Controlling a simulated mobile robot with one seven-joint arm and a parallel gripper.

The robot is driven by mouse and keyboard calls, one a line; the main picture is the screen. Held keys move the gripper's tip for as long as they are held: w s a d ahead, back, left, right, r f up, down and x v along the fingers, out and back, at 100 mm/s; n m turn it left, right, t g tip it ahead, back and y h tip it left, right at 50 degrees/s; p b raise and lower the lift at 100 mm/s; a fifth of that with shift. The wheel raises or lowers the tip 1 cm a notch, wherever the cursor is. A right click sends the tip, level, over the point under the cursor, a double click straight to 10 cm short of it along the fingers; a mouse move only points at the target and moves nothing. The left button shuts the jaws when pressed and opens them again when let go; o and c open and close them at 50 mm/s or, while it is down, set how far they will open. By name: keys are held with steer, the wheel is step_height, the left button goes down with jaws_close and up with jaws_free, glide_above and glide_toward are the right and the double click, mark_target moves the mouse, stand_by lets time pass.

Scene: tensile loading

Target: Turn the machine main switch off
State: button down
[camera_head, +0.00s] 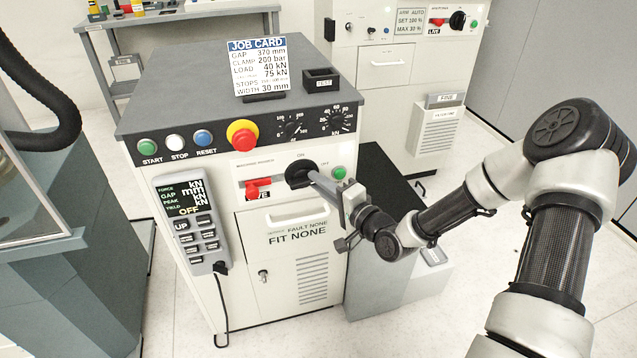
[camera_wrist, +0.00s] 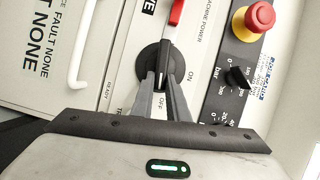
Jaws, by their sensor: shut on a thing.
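The black rotary main switch (camera_head: 299,174) with ON and OFF labels is on the front of the white cabinet (camera_head: 250,222). In the wrist view the switch (camera_wrist: 152,62) has a raised handle bar, with ON to its right and OFF just below it. The bar lies roughly along the direction of the OFF label. My gripper (camera_wrist: 161,85) has one grey finger on each side of the bar's lower end and is shut on it. In the head view my gripper (camera_head: 316,180) reaches the switch from the right and hides part of it. A red lever (camera_head: 258,188) marked LIVE is left of the switch.
A red emergency stop (camera_head: 242,134), several push buttons and two dials sit above the switch. A handheld pendant (camera_head: 190,222) reading OFF hangs at left. A door handle (camera_head: 298,218) protrudes below. A green button (camera_head: 339,173) is close to the right of my gripper.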

steer(key=shift+f+m, duration=0.2)
steer(key=shift+m, duration=0.4)
steer(key=shift+y, duration=0.3)
steer(key=c, duration=1.7)
jaws_free()
steer(key=shift+s+d, duration=0.1)
steer(key=p+v, duration=0.2)
steer(key=v, duration=1.5)
steer(key=shift+s+f, duration=0.15)
steer(key=shift+s, duration=0.05)
